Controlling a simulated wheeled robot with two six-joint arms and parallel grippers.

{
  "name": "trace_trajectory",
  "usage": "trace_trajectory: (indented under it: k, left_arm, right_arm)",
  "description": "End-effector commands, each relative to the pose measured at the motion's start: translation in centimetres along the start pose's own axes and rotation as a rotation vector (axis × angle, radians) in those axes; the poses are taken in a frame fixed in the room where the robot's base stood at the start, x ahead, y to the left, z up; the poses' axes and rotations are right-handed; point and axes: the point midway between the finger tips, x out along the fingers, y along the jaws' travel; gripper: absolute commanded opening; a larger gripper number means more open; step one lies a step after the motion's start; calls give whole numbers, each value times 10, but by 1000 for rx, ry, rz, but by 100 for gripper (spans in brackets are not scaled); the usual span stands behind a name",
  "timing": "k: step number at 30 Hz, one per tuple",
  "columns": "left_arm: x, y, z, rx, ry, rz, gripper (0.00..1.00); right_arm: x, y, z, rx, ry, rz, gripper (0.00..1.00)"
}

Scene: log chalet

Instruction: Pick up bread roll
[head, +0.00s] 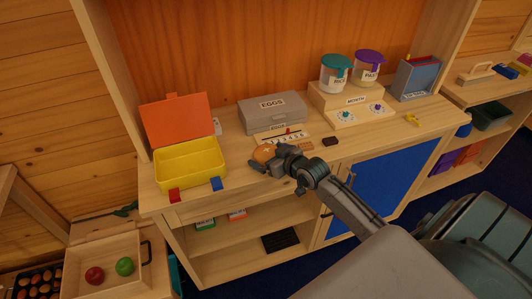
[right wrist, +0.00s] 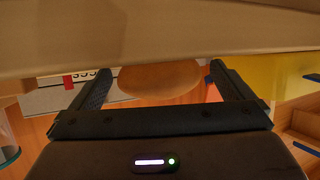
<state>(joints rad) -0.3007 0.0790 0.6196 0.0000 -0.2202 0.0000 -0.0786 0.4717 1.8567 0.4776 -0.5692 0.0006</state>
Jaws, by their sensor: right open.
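The bread roll (head: 263,153) is a round orange-brown lump on the wooden counter, in front of the grey EGGS box. My right gripper (head: 262,161) is at the roll, with its jaws open. In the right wrist view the roll (right wrist: 160,80) shows between the two spread black fingers (right wrist: 160,72), and a gap shows on at least the right side. The gripper hides part of the roll in the head view. My left gripper is not in view.
An open yellow box (head: 190,163) with an orange lid stands left of the roll. The grey EGGS box (head: 272,110) and a number strip (head: 283,136) lie behind it. Small brown blocks (head: 330,141) lie to the right. Labelled jars (head: 335,75) stand farther back.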

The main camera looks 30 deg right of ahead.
Motion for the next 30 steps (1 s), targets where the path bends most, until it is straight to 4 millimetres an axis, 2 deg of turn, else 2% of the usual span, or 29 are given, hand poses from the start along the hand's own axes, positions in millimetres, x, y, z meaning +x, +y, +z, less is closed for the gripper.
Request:
trace_trajectory:
  k: [5, 12, 23, 30]
  left_arm:
    - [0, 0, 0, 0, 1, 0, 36]
    - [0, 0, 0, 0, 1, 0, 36]
    - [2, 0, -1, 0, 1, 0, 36]
    - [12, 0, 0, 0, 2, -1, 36]
  right_arm:
    - [0, 0, 0, -1, 0, 0, 100]
    - [0, 0, 0, 0, 0, 0, 55]
    - [-1, 0, -3, -1, 2, 0, 55]
    - [-10, 0, -24, -4, 4, -1, 55]
